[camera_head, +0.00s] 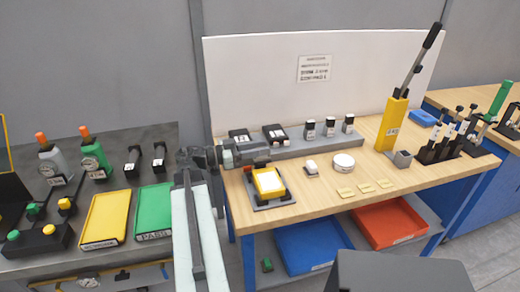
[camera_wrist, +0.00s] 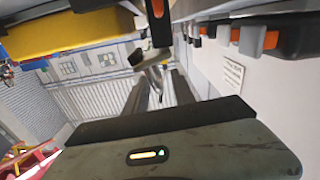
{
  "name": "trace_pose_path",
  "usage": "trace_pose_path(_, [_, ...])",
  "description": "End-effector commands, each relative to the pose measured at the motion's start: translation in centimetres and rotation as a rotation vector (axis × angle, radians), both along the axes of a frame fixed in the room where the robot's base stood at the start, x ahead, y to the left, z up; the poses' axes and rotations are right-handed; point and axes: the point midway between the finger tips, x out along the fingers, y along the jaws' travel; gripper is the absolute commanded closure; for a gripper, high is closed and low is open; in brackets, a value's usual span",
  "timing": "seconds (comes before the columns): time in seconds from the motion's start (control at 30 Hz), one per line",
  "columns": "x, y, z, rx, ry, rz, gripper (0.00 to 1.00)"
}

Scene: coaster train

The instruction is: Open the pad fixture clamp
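The pad fixture (camera_head: 285,200) is a grey base on the wooden bench, with a yellow pad block (camera_head: 268,181) that has a white top. An orange-red part (camera_head: 262,163) shows at its back edge, close to my gripper; whether the clamp is open or closed is unclear. My gripper (camera_head: 262,153) reaches in from the left, just behind and above the fixture. Whether it touches the clamp cannot be seen. In the wrist view, a large yellow block (camera_wrist: 65,32) is at top left, and a dark upright bar with an orange end (camera_wrist: 159,28) is at top centre. The finger gap is not clear.
A grey rack with black devices (camera_head: 275,134) stands close behind the fixture. A white round item (camera_head: 344,162) and small yellow plates (camera_head: 365,188) lie to the right. A yellow lever press (camera_head: 392,124) stands farther right. Yellow (camera_head: 107,216) and green (camera_head: 154,211) trays are on the left bench.

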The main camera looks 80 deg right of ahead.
Motion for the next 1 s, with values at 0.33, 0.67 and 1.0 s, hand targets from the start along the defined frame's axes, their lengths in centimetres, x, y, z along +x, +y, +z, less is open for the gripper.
trace_pose_path(0.33, [-0.17,-0.08,-0.01,0.0,0.0,0.0,0.94])
trace_pose_path(0.67, [-0.12,-0.19,0.01,0.011,0.005,0.001,1.0])
trace_pose_path(1.0, [0.25,-1.01,0.22,0.158,0.075,0.002,1.0])
